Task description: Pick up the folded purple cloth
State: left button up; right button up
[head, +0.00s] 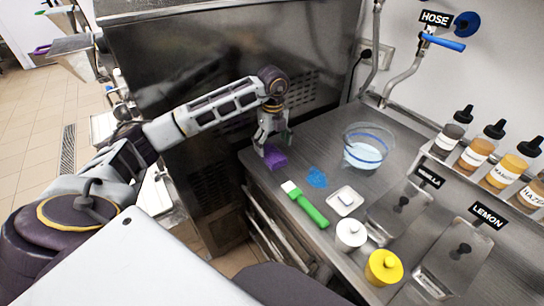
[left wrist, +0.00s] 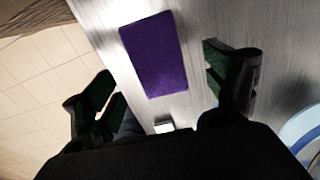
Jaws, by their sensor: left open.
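The folded purple cloth (head: 275,160) lies on the steel counter near its left edge in the head view. In the left wrist view the purple cloth (left wrist: 154,54) is a flat rectangle lying between and beyond the two fingers. My left gripper (head: 272,140) is just above the cloth, pointing down, with its fingers apart. In the left wrist view the left gripper (left wrist: 160,85) has one finger on each side, with nothing between the pads that I can see held. My right gripper is not in view.
On the counter (head: 330,145) are a blue cloth (head: 317,178), a green-handled brush (head: 307,205), a white dish (head: 346,201), a clear bowl (head: 366,147), and white (head: 351,235) and yellow (head: 384,268) lidded pots. A dark steel machine (head: 200,60) stands behind my left arm. Bottles (head: 476,153) line the right.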

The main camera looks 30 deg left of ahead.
aim_at(272, 153)
pick_arm(q)
notch_tip(272, 153, down, 3)
jog(key=shift+s+a+r, duration=0.1)
jog(key=shift+a, duration=0.05)
jog(key=shift+f, duration=0.8)
jog(key=c, duration=1.1)
jog(key=shift+r, duration=0.15)
notch_tip(272, 153, up, 10)
